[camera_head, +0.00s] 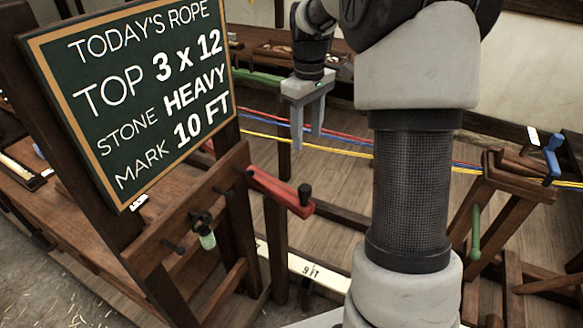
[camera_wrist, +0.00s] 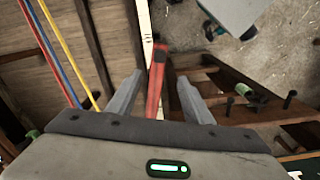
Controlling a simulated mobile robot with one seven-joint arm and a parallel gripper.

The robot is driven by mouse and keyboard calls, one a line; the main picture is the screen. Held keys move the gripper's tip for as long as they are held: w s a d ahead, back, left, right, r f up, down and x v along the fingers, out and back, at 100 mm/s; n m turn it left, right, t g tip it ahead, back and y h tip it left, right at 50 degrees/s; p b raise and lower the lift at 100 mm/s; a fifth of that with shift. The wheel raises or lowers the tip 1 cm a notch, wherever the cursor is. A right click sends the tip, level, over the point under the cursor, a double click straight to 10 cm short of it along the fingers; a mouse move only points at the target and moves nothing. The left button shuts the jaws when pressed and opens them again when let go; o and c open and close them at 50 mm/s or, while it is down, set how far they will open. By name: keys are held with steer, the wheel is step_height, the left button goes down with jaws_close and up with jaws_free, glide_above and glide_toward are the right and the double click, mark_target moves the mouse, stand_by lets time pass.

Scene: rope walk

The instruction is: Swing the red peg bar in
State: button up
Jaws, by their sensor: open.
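The red peg bar (camera_head: 273,185) sticks out to the right from the wooden frame below the chalkboard. A black knob (camera_head: 305,194) stands up at its free end. My gripper (camera_head: 307,140) is open and empty, fingers pointing down, above and apart from the bar in the head view. In the wrist view the red bar (camera_wrist: 155,85) appears between the two open fingers (camera_wrist: 160,82), running away from the gripper, with its dark end farthest. How far below the fingertips it lies, I cannot tell.
Red, blue and yellow ropes (camera_head: 340,150) stretch across behind the gripper. The chalkboard (camera_head: 135,90) stands at left, above dark pegs and a hanging green-ended object (camera_head: 207,240). A white measuring strip (camera_head: 305,270) runs below. A wooden stand with a blue crank (camera_head: 552,160) is at right.

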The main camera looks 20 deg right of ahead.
mark_target(305, 187)
step_height(305, 187, down, 18)
steer(key=shift+r+b, duration=0.15)
steer(key=shift+b, duration=0.5)
steer(key=shift+c, duration=0.3)
jaws_close()
